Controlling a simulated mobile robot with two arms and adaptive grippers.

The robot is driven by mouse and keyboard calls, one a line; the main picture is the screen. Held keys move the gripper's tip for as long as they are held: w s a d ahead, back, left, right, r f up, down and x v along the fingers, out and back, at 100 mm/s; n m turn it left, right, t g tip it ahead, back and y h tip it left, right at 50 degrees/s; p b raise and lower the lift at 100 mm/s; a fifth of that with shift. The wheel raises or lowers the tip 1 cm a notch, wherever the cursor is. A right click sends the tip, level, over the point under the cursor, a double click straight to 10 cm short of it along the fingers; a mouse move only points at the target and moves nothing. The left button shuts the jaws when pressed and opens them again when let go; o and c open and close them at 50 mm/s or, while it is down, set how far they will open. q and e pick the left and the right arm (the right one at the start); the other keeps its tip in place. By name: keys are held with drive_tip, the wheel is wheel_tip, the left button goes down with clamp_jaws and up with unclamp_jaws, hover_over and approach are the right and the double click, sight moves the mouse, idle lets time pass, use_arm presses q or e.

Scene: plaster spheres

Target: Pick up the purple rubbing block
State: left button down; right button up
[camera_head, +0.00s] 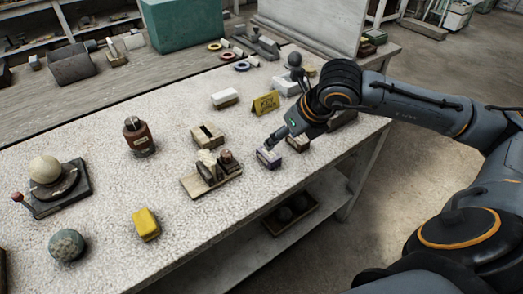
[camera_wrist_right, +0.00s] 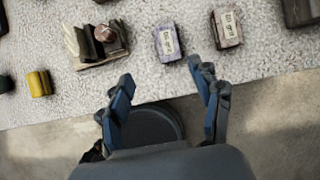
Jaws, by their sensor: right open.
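The purple rubbing block (camera_head: 268,158), a small block with a pale label, lies on the speckled worktop near its front edge. In the right wrist view the purple block (camera_wrist_right: 168,43) lies beyond the fingertips, roughly in line with the gap between them. My right gripper (camera_head: 279,136) is above and close to the block in the head view. In the wrist view the right gripper (camera_wrist_right: 161,73) is open, with nothing between its blue fingers. My left gripper is in neither view.
A brownish labelled block (camera_wrist_right: 228,28) lies right of the purple one. A wooden tray (camera_head: 196,186) with dark pieces stands to the left, with a yellow block (camera_head: 146,225) farther left. A yellow sign (camera_head: 265,104) stands behind. The worktop's front edge is near.

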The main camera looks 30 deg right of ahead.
drive_tip(key=d, duration=0.1)
drive_tip(key=p, duration=0.1)
hover_over(269, 153)
drive_tip(key=s, duration=0.3)
drive_tip(key=f, duration=0.6)
drive_tip(key=shift+w+d+f, duration=0.2)
drive_tip(key=shift+d, duration=0.1)
drive_tip(key=shift+w+f+h, duration=0.2)
drive_tip(key=shift+f+h, duration=0.1)
drive_tip(key=shift+f, duration=0.1)
drive_tip(key=shift+w+a+f+p, duration=0.2)
drive_tip(key=shift+f+p, duration=0.1)
drive_tip(key=shift+p, duration=0.15)
drive_tip(key=p+x, duration=0.1)
drive_tip(key=x, duration=0.3)
drive_tip(key=shift+f, duration=0.2)
drive_tip(key=shift+r, duration=0.1)
clamp_jaws()
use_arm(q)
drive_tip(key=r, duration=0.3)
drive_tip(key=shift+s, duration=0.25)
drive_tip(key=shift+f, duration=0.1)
